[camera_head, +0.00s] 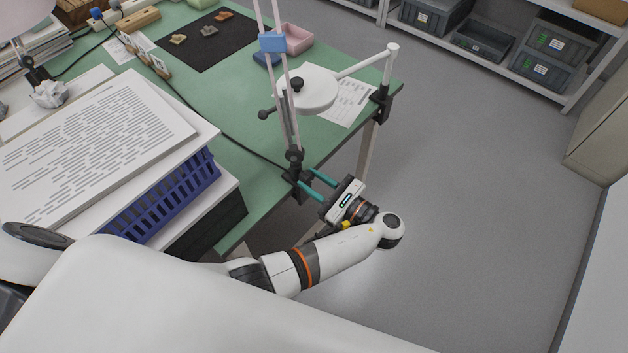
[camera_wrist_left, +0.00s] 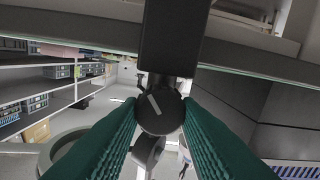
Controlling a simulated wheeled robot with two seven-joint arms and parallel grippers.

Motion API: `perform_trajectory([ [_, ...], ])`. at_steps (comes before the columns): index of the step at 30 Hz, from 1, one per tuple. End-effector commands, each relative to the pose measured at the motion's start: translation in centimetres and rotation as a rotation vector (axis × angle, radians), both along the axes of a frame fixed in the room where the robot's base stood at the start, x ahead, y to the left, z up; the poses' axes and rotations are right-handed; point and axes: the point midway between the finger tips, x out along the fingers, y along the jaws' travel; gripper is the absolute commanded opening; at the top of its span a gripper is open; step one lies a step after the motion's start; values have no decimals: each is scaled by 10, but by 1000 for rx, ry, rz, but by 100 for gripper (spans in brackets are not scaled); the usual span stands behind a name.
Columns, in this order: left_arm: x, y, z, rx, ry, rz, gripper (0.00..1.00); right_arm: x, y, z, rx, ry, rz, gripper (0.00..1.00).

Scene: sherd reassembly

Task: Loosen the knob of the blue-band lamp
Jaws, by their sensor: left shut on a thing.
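The blue-band lamp stands at the table's edge in the head view, with thin pale parallel rods and a blue band (camera_head: 272,42) around them. Its dark clamp (camera_head: 294,172) sits on the table edge. My left gripper (camera_head: 307,180) reaches this clamp from the right, its teal fingers pointing at it. In the left wrist view, the round black knob (camera_wrist_left: 160,110) with a white line tilted to the upper left lies between the fingertips. The left gripper is shut on the knob. The fingers hide part of the clamp in the head view. My right gripper is not in view.
A second lamp with a white disc head (camera_head: 310,90) and dark clamp (camera_head: 381,105) is close behind the gripper. Left stand a blue basket (camera_head: 165,195) and stacked papers (camera_head: 95,145). A dark mat (camera_head: 212,42) holds sherds. Open floor (camera_head: 480,200) lies right.

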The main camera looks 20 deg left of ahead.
Motion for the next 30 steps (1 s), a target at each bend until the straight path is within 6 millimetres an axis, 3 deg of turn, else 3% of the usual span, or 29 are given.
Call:
perform_trajectory([
  [13,-1,1,-1,-146,-406,3,8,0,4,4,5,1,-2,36],
  [25,-1,2,0,-162,-450,3,8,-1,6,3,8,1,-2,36],
  [26,-1,2,0,-162,-449,3,35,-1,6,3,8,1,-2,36],
  [29,-1,2,0,-162,-449,3,52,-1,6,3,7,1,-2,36],
  [30,-1,2,0,-161,-448,3,52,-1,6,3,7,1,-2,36],
])
